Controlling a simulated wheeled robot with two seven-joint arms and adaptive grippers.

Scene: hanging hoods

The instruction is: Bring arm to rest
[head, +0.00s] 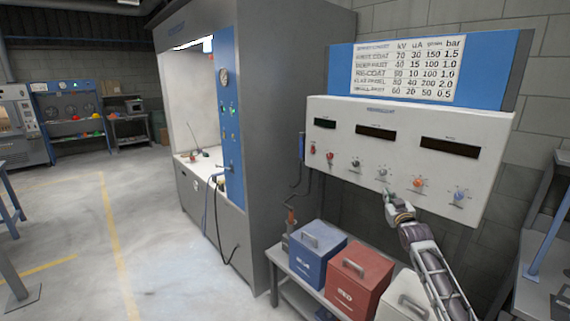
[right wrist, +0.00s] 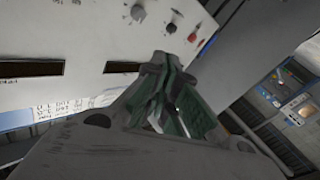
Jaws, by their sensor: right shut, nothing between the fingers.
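My right gripper (head: 388,195) is raised in front of the lower edge of the white control panel (head: 330,108), close to its row of knobs. It is shut and empty. In the right wrist view its fingers (right wrist: 162,62) point at the panel, near a dark knob (right wrist: 171,28); I cannot tell whether they touch it. My right arm (head: 432,270) reaches up from the bottom right of the head view. My left gripper and left arm are not in view.
Blue (head: 315,254), red (head: 357,283) and white (head: 404,299) boxes stand on a low bench below the panel, near my right arm. A tall grey booth (head: 275,130) stands left of the panel. A blue-legged rack (head: 548,240) is at the right.

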